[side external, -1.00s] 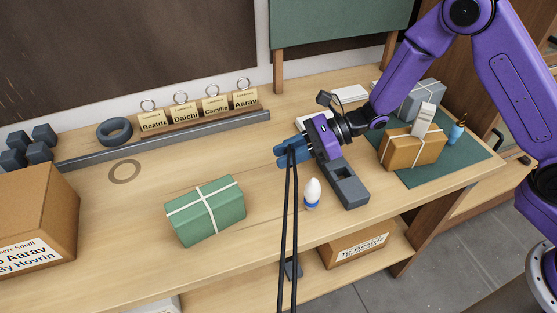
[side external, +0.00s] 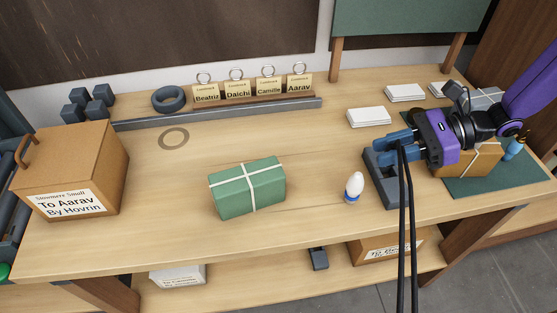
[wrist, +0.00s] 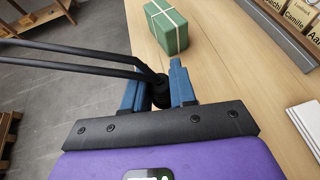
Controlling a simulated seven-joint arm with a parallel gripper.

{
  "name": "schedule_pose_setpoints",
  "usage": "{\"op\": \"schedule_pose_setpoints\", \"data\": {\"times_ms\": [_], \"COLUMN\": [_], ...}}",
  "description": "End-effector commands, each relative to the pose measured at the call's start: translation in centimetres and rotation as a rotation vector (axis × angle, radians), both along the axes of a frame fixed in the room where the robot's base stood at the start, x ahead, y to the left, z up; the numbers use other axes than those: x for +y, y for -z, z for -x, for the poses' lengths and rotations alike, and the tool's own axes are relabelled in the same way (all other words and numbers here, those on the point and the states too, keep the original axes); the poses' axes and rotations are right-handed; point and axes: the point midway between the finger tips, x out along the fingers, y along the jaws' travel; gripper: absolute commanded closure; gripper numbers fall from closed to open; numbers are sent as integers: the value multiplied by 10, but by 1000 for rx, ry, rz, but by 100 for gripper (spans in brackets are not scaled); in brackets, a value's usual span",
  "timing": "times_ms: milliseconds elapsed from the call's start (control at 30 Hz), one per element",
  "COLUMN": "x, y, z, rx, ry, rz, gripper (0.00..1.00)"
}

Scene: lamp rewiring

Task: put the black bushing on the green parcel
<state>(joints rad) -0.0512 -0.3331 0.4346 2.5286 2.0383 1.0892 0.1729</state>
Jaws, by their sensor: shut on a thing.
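The green parcel (side external: 248,187) with white string lies on the wooden table, left of the white egg-shaped item. It also shows ahead of the fingers in the wrist view (wrist: 167,30). My gripper (side external: 397,141) has blue fingers and is above the grey slotted block, to the right of the parcel and apart from it. In the wrist view its fingers are shut on the black bushing (wrist: 160,94). Two long black strands run from the bushing and hang down past the table's front edge. The fingers partly hide the bushing.
The white egg-shaped item (side external: 354,186) with a blue base stands between the parcel and the grey block (side external: 381,187). A large brown box (side external: 70,165) is at left. A name-card rack (side external: 250,98) stands behind. The table around the parcel is clear.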

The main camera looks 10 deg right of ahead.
Motion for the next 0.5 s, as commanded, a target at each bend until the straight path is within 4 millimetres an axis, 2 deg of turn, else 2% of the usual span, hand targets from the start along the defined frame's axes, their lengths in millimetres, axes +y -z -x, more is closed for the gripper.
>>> {"op": "schedule_pose_setpoints", "data": {"times_ms": [167, 500], "x": [25, 106], "y": [-11, -56], "z": [-1, 12], "rx": [-10, -13], "ry": [3, 53], "rz": [11, 19], "gripper": [100, 100]}}
